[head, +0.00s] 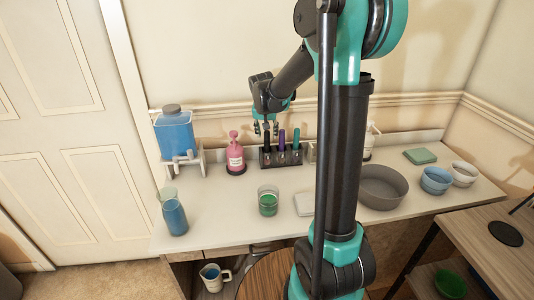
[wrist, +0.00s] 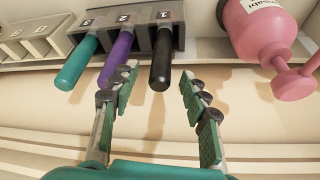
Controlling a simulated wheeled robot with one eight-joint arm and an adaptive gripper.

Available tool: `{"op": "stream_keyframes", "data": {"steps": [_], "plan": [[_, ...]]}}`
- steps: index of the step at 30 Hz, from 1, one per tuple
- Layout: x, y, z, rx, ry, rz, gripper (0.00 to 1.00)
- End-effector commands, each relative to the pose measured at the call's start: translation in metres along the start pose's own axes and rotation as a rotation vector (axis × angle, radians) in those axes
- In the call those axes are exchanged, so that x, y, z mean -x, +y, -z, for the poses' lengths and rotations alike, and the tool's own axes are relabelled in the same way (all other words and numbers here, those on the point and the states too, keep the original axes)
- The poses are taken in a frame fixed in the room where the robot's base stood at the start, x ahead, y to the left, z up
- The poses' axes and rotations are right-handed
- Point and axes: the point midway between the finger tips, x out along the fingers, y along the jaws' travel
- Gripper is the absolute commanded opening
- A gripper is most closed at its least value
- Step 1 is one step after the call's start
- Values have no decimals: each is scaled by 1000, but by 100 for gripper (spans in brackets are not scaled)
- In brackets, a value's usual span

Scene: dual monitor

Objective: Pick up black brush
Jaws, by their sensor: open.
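The black brush (wrist: 161,62) stands in the slot marked 1 of a dark holder (head: 268,160), with its handle end sticking out. In the head view the black brush (head: 267,143) is at the left end of the row, just under my gripper (head: 266,129). In the wrist view my gripper (wrist: 157,82) is open and empty. The black handle shows between its two fingers, nearer the middle than either one, with no contact visible. A purple brush (wrist: 119,52) and a teal brush (wrist: 78,62) stand beside it. The left finger partly overlaps the purple handle's end.
A pink pump bottle (head: 235,158) stands left of the holder; it also shows in the wrist view (wrist: 262,35). A blue container (head: 175,135) sits in a rack further left. A green-filled glass (head: 268,202) stands in front. A grey bowl (head: 382,188) is on the right.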

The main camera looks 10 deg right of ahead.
Motion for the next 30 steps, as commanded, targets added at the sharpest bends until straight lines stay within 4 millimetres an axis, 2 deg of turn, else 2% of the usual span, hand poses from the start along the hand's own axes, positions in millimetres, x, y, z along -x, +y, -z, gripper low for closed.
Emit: {"op": "stream_keyframes", "data": {"steps": [4,11,22,30], "plan": [[-11,0,0,0,0,0,46],[-13,0,0,0,0,0,46],[-12,0,0,0,0,0,2],[-12,0,0,0,0,0,0]]}}
